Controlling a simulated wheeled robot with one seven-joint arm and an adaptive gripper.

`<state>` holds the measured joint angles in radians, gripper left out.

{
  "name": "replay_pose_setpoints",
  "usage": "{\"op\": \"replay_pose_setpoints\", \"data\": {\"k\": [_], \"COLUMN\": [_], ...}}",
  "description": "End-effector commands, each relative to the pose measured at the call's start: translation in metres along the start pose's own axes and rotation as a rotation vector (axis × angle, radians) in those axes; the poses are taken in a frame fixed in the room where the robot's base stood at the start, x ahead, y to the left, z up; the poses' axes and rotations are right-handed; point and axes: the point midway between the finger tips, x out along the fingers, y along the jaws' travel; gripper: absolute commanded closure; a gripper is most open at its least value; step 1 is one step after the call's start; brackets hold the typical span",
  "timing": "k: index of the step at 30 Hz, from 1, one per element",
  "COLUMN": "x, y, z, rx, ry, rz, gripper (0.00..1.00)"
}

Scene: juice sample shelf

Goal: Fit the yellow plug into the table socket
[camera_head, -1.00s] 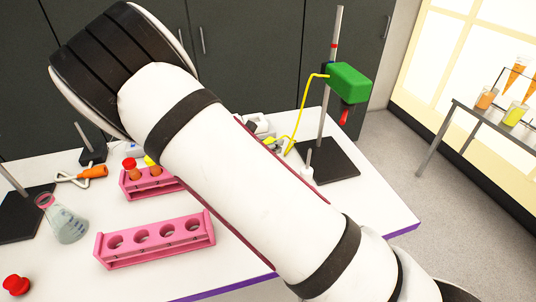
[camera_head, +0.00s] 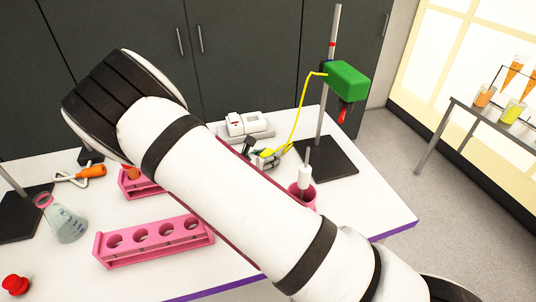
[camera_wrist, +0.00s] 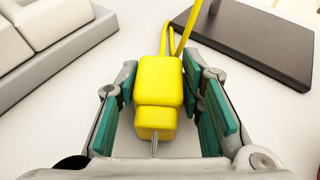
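The yellow plug (camera_wrist: 160,85) lies between the fingers of my gripper (camera_wrist: 160,80) in the wrist view, its metal prong toward the camera. The teal finger pads stand on both sides of it, with narrow gaps showing, so my gripper looks open around the plug. In the head view the plug (camera_head: 267,153) shows small at my gripper (camera_head: 264,159), low over the table. The white table socket (camera_head: 248,126) sits on a grey base behind and left of it. Part of the socket also shows at the upper left of the wrist view (camera_wrist: 45,25).
The yellow cord (camera_head: 303,108) runs from the plug to a green box (camera_head: 347,82) on a stand with a black base (camera_head: 330,160). A pink cup (camera_head: 303,191) stands near. Pink racks (camera_head: 155,244) and a flask (camera_head: 63,220) are left. My arm hides the table's middle.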

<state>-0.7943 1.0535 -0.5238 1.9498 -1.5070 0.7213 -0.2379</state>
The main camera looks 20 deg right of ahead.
Motion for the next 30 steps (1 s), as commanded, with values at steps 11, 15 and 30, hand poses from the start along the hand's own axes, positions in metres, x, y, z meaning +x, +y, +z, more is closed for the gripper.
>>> {"op": "replay_pose_setpoints", "data": {"k": [11, 15, 30], "x": [-0.001, -0.006, -0.101], "y": [0.0, 0.0, 0.001], "z": [0.001, 0.007, 0.006], "rx": [0.001, 0.001, 0.001], "ry": [0.0, 0.001, 0.002], "rz": [0.0, 0.001, 0.003], "gripper": [0.47, 0.47, 0.47]}}
